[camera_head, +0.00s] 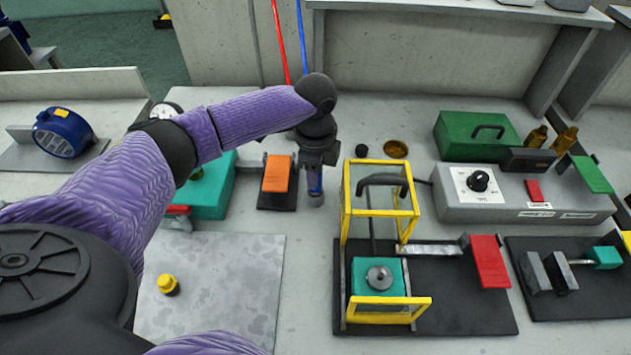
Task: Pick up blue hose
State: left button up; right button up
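The blue hose (301,38) hangs down from the top edge, just right of a red hose (280,42), and passes out of sight behind my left wrist. A short blue piece with a grey lower end (315,184) shows right below my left gripper (317,168); it looks like the hose's end. My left gripper points down at this piece, over the bench. The fingers are small and dark, so I cannot tell whether they are closed on it or only around it. My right gripper is not in view.
Right of my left gripper stands a yellow frame (347,218) on a black base. An orange-topped pedal block (277,176) is close on the left. A grey control box (455,205) and green case (470,137) stand at right. A speckled plate (225,290) holds a yellow knob (167,283).

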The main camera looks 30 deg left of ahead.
pick_arm(q)
grip_shut()
jog(key=shift+r, duration=0.1)
notch_tip(320, 180, up, 10)
jog(key=p, duration=0.4)
jog(key=shift+r, duration=0.15)
notch_tip(320, 180, up, 4)
jog(key=p, duration=0.6)
jog(key=shift+r, duration=0.25)
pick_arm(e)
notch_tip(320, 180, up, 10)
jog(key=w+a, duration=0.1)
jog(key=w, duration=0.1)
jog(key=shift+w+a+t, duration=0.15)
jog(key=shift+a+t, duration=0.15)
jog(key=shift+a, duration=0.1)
